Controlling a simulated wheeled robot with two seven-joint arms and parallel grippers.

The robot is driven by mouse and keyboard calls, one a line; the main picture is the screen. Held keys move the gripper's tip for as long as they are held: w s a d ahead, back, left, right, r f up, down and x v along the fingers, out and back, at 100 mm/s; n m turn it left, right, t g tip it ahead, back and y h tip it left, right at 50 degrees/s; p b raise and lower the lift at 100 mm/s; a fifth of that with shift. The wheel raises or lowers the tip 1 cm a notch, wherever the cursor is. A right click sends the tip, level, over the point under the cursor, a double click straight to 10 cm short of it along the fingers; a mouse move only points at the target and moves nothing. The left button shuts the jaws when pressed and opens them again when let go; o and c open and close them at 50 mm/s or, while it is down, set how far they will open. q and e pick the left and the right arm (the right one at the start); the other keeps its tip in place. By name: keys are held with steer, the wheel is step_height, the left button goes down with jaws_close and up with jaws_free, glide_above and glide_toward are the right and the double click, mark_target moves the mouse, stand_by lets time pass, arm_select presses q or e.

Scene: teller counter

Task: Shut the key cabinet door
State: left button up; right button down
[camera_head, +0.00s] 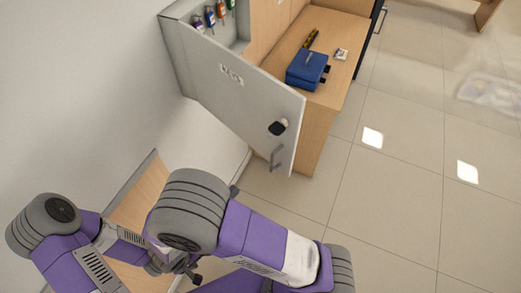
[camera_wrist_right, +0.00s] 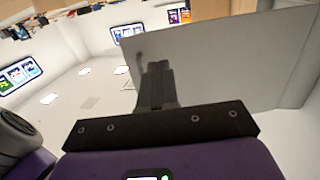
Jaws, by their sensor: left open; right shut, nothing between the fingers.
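The grey key cabinet (camera_head: 172,45) is on the wall at upper left in the head view. Its door (camera_head: 235,92) stands wide open, with a label, a dark lock (camera_head: 278,127) and a bar handle (camera_head: 276,157) near the free edge. Coloured key tags (camera_head: 210,15) show inside. In the right wrist view, my right gripper (camera_wrist_right: 158,75) is shut and empty, in front of the door panel (camera_wrist_right: 220,65); contact cannot be told. In the head view my arm mostly hides it. My left gripper (camera_head: 188,272) is open, low in the head view, partly hidden, away from the door.
A wooden counter (camera_head: 335,70) with a blue box (camera_head: 306,70) stands behind the door's free edge. A wooden surface (camera_head: 140,200) lies below, beside my arms.

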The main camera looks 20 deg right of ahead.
steer(key=w+d+r+h+p, duration=0.1)
steer(key=w+d+r, duration=0.1)
steer(key=d, duration=1)
steer(key=shift+w+d+m+g, duration=0.15)
steer(key=shift+w+m+g, duration=0.15)
steer(key=shift+w, duration=0.15)
steer(key=shift+d, duration=0.15)
